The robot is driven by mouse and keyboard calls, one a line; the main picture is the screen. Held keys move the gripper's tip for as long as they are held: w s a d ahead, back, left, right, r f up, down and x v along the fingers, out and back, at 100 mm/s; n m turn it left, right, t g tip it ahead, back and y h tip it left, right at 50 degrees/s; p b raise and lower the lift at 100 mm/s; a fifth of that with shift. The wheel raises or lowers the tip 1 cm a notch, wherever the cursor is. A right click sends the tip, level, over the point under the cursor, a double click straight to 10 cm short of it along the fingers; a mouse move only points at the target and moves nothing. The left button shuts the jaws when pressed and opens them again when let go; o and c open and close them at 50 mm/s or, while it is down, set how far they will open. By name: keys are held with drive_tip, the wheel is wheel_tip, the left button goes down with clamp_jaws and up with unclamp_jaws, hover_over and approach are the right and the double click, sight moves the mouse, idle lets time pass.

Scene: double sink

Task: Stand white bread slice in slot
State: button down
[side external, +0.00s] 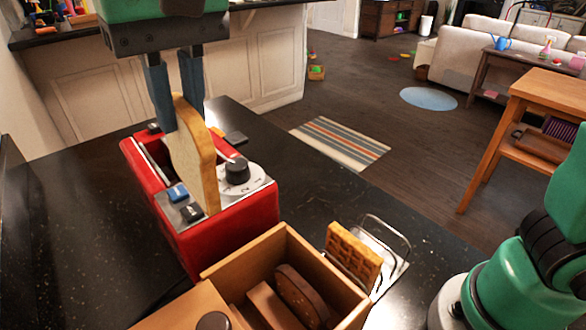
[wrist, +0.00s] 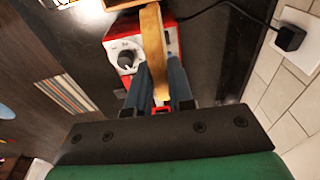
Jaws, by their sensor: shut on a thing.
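The white bread slice (side external: 193,155) is upright, with its lower part at the top of the red toaster (side external: 225,225). My gripper (side external: 178,98) is shut on its upper edge from above. The slice overlaps the toaster's top in the side view, and I cannot tell how deep in a slot it is. A dark slot (side external: 152,150) shows to its left. In the wrist view the slice (wrist: 153,40) is seen edge-on between the fingers (wrist: 160,85), over the toaster (wrist: 122,50) with its dial.
A wooden box (side external: 335,283) with brown slices inside stands in front of the toaster. A waffle (side external: 353,256) leans in a wire rack (side external: 392,240) to its right. A black plug and cord (wrist: 290,38) lie near the wall. The dark counter (side external: 80,240) is clear at left.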

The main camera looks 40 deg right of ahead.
drive_tip(key=w+d+f+t, duration=0.1)
drive_tip(key=w+d, duration=0.2)
drive_tip(key=w, duration=0.4)
drive_tip(key=w+d+f+t, duration=0.1)
drive_tip(key=w+d, duration=0.2)
drive_tip(key=w, duration=0.5)
wheel_tip(320, 180, down, 8)
drive_tip(key=shift+r, duration=0.15)
drive_tip(key=shift+s+d, duration=0.1)
drive_tip(key=shift+c, duration=1.9)
unclamp_jaws()
